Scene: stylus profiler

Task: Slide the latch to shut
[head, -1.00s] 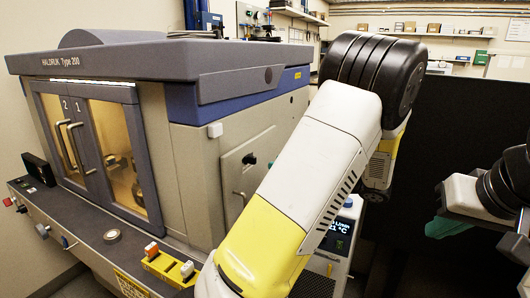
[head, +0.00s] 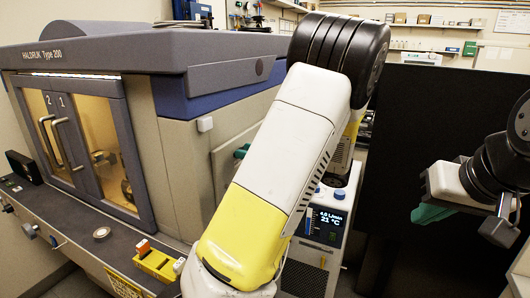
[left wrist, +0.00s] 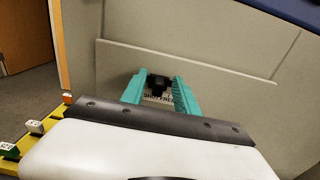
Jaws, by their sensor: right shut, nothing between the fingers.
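The latch shows in the left wrist view as a small black knob (left wrist: 157,82) on the machine's grey side panel. A white label (left wrist: 158,97) reading "SHUT" and "FREE" lies just below it. My left gripper (left wrist: 158,88) has its two teal fingers apart, one on each side of the knob; I cannot tell whether they touch it. In the head view a teal bit of my left gripper (head: 241,151) shows at the side panel, and my arm hides the latch. My right gripper (head: 431,213) is shut and empty, in front of the dark partition.
The grey machine (head: 180,130) has two glazed doors with handles at the front. A yellow block with switches (head: 158,264) sits on its front ledge. A chiller with a display (head: 326,224) stands right of my left arm. A black partition (head: 440,110) fills the right.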

